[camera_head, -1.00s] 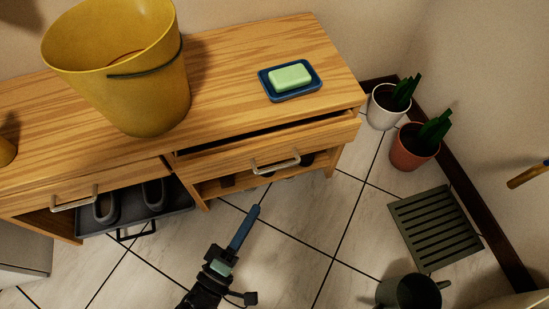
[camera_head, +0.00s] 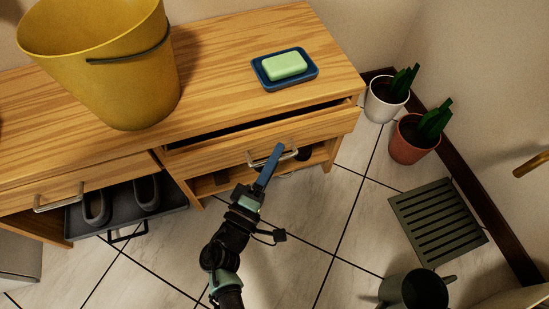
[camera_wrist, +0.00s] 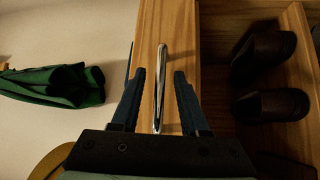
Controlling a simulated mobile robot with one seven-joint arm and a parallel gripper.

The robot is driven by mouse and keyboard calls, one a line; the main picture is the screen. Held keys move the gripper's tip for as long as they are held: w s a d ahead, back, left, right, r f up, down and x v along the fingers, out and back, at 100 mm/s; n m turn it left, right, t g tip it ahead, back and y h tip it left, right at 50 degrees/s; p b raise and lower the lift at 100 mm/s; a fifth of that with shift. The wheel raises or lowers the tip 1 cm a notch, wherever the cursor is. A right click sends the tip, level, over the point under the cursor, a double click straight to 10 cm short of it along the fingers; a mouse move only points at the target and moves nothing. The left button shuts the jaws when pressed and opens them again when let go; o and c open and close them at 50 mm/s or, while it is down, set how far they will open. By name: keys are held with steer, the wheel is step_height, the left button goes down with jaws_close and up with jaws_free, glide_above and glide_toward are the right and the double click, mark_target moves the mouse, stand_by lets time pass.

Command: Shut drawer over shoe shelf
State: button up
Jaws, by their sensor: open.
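The wooden drawer (camera_head: 215,157) over the shoe shelf (camera_head: 228,183) stands partly open at the right of the bench. A dark gap shows between its front and the bench top. Its metal bar handle (camera_head: 291,152) also shows in the wrist view (camera_wrist: 159,85). My gripper (camera_head: 275,152) is open in front of the drawer. In the wrist view its two fingers (camera_wrist: 158,78) lie on either side of the handle, and I cannot tell whether they touch it. Dark brown shoes (camera_wrist: 265,52) sit on the shelf below. Part of the handle is hidden by my gripper in the head view.
A yellow bucket (camera_head: 115,85) and a blue soap dish (camera_head: 304,80) with green soap (camera_head: 284,66) stand on the bench. A left drawer (camera_head: 110,180) is above a boot tray (camera_head: 170,205). Potted plants (camera_head: 412,145), a floor grate (camera_head: 437,220) and a watering can (camera_head: 415,290) are at right.

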jaws_close()
stand_by(1.4)
